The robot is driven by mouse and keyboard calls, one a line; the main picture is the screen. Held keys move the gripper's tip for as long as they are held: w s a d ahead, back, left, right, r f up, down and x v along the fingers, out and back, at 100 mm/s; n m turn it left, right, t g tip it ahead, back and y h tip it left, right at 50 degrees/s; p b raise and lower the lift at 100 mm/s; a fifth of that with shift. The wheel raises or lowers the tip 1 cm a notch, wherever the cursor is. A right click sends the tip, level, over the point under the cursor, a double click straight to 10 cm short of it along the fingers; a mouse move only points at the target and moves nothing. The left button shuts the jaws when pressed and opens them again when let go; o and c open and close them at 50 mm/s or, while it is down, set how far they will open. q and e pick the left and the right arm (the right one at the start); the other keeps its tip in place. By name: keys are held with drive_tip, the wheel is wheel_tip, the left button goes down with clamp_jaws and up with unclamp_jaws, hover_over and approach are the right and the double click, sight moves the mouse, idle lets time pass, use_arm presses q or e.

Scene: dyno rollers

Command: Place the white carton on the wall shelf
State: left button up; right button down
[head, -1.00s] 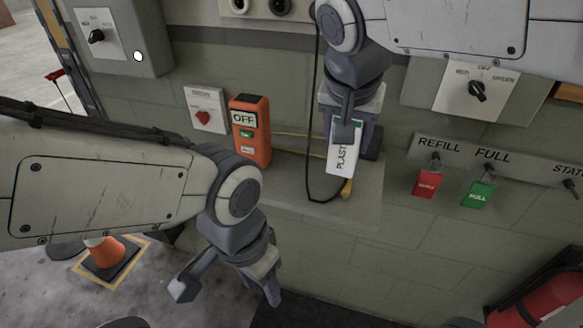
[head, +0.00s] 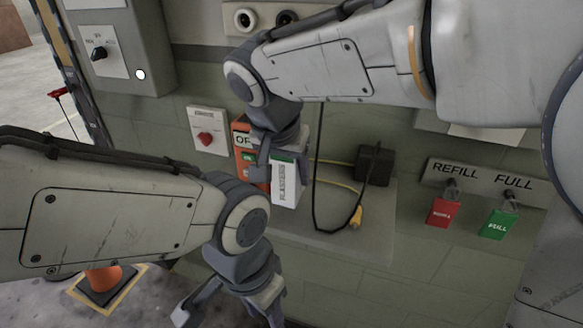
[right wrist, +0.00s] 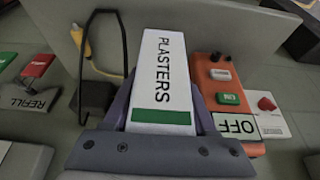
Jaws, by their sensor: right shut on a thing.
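The white carton (head: 286,188), with a green band and the word PLASTERS, is held in my right gripper (head: 279,163). In the right wrist view the carton (right wrist: 163,75) sits between the two fingers, which are shut on it. In the head view it is upright over the left part of the grey wall shelf (head: 376,215), just right of the orange OFF box (head: 243,162). I cannot tell whether its base touches the shelf. My left gripper (head: 230,308) is open and empty, low in front of the wall.
Red (head: 442,211) and green (head: 497,224) tags hang further right. A red-knob switch (head: 206,138) is on the wall at left.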

sight(282, 163)
drive_tip(key=shift+f, duration=2)
drive_tip(key=shift+f+b, duration=0.15)
drive_tip(key=shift+b, duration=0.15)
drive_tip(key=shift+c, duration=1)
unclamp_jaws()
drive_tip(key=p+v, duration=0.1)
drive_tip(key=v, duration=1)
drive_tip(key=shift+s+r, duration=0.25)
drive_tip(key=shift+r, duration=0.4)
